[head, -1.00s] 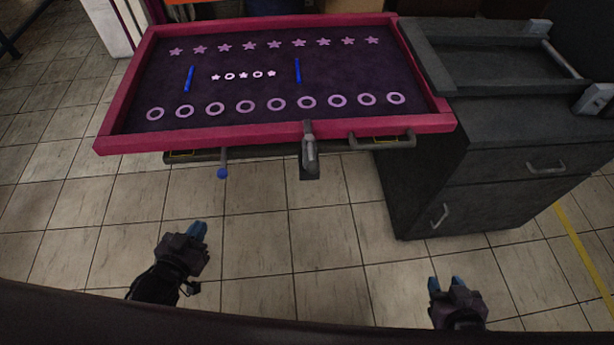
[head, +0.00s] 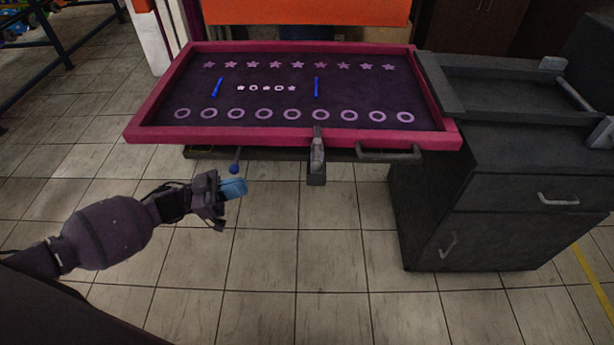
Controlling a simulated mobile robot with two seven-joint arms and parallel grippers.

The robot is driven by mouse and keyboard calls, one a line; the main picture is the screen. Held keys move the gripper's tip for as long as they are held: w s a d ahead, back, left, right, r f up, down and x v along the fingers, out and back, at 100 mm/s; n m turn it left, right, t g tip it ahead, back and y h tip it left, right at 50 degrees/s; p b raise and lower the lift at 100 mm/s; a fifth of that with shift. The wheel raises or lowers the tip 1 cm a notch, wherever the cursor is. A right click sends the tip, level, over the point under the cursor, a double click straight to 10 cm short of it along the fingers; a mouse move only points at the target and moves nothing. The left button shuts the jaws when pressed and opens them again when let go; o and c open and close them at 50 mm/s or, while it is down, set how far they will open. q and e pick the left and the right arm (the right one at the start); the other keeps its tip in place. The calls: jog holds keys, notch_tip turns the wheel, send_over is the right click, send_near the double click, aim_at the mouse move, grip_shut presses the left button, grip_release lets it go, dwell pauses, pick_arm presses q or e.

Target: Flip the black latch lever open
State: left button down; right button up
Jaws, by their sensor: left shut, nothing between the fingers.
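The latch lever (head: 317,157), dark grey to black, is at the front middle of the pink-framed screen tray (head: 290,137). It hangs down below the front rim. My left gripper (head: 240,187), with blue fingertips, is shut and empty. It is to the left of the latch lever and a little lower in the picture, apart from it. It points right, just below a small lever with a blue ball knob (head: 234,169). My right gripper is out of view.
A bar handle (head: 388,155) sits under the tray's front edge, right of the latch. A dark drawer cabinet (head: 500,225) with a grey frame (head: 490,106) on top stands at the right. The tiled floor in front is clear.

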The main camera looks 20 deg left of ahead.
pick_arm(q)
jog(key=shift+w, duration=0.1)
send_near(317, 148)
jog(key=s+d, duration=0.3)
jog(key=d, duration=0.3)
jog(key=shift+w+d+r, duration=0.25)
jog(key=shift+w+d, duration=0.2)
dwell(0.3)
